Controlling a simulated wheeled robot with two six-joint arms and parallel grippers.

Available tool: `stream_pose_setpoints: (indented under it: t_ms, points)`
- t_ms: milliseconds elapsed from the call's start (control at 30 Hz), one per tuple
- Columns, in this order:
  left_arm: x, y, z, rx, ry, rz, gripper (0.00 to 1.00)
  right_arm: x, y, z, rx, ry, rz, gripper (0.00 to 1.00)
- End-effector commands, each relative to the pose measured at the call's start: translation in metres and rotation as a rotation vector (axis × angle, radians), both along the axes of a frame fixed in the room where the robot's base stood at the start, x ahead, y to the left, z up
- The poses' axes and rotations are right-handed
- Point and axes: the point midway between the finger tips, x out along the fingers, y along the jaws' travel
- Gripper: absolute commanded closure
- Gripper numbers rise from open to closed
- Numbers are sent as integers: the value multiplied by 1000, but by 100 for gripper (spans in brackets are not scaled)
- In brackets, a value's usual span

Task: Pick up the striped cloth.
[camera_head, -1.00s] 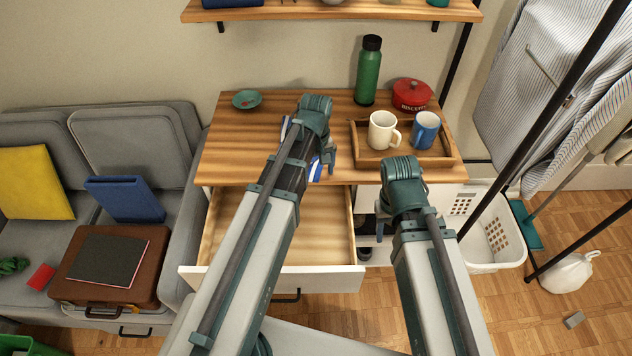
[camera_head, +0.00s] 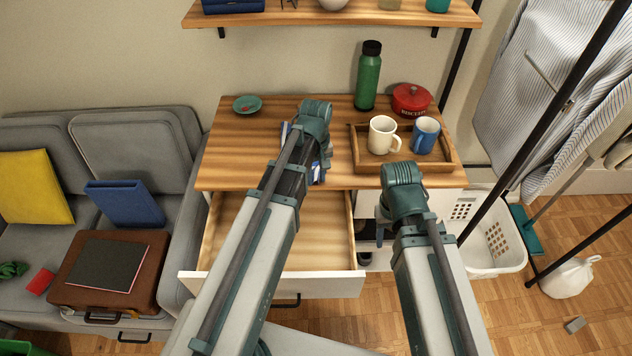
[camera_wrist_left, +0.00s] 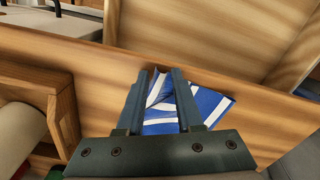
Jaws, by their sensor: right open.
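The striped cloth (camera_head: 316,174), blue and white, lies near the front edge of the wooden desk top, largely hidden behind my left gripper (camera_head: 318,160) in the head view. In the left wrist view, the cloth (camera_wrist_left: 205,105) is creased and bunched between the two fingers of my left gripper (camera_wrist_left: 163,80), and part spreads out to the right. The left gripper is closed on this bunch, low at the desk top. My right gripper (camera_head: 384,225) is open and empty, in front of the desk below the tray.
An open, empty-looking drawer (camera_head: 325,235) juts out below the desk top. A wooden tray (camera_head: 440,167) with a cream mug (camera_head: 382,135) and a blue mug (camera_head: 425,134) stands to the right. A green bottle (camera_head: 368,80) and red tin (camera_head: 411,99) stand behind it.

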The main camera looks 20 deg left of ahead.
Motion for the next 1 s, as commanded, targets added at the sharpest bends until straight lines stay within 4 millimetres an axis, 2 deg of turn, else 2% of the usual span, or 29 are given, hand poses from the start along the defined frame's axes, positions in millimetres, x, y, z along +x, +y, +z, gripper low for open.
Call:
stream_pose_setpoints:
  t_ms: [33,333,733,867,1000]
  points:
    - [1,-1,0,-2,-2,-1,74,0,0,0,0,0,0,50]
    - [1,-1,0,-2,-1,-1,100,0,0,0,0,0,0,50]
    - [0,-1,2,-2,-1,-1,100,0,0,2,0,0,0,50]
    - [0,0,16,-1,-1,0,100,0,0,16,0,0,0,50]
    - [0,0,42,-1,-1,0,100,0,0,42,0,0,0,50]
